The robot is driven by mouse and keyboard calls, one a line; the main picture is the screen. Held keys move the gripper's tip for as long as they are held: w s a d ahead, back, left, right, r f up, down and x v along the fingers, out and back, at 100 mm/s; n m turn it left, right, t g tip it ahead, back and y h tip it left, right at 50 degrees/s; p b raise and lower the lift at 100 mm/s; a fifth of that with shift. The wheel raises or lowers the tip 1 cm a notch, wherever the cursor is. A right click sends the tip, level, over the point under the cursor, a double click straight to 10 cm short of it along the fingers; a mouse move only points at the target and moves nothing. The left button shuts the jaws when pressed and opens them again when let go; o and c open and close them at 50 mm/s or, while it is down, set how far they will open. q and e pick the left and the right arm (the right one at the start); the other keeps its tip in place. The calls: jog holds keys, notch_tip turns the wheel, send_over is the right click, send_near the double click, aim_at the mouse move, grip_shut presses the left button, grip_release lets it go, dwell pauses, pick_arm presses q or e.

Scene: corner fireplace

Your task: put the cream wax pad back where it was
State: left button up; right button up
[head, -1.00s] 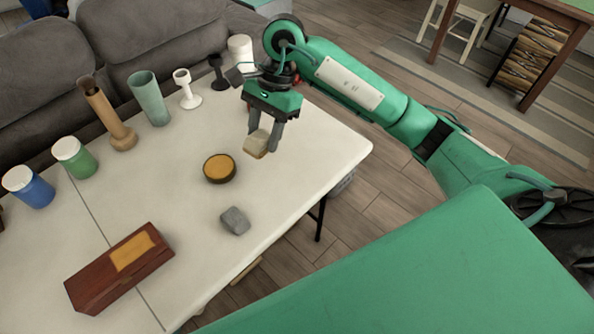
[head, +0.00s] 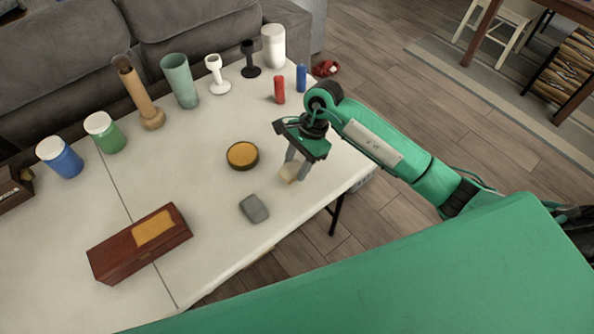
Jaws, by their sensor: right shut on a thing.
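The cream wax pad (head: 288,173) is a small pale block at the right part of the white table. My right gripper (head: 297,168) is shut on it from above, with a finger on either side. The pad is close to the table top; I cannot tell whether it touches. Left of it lies a round dark tin with an orange-yellow top (head: 242,155). A grey block (head: 254,208) lies nearer, below and left of the pad. My left gripper is not in view.
On the white table (head: 190,235) stand a wooden box (head: 110,258), blue jar (head: 62,160), green jar (head: 106,135), brown vase (head: 138,90), teal cup (head: 180,82), white and black goblets, a white cylinder (head: 273,46), and red and blue cylinders. Table space between tin and vases is clear.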

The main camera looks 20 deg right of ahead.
aim_at(297, 174)
notch_tip(297, 174, down, 4)
jog(key=shift+s+r, duration=0.1)
jog(key=shift+r, duration=0.15)
jog(key=shift+f, duration=0.35)
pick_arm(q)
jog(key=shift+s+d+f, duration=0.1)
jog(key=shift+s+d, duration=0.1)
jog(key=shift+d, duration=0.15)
pick_arm(e)
jog(key=shift+f, duration=0.15)
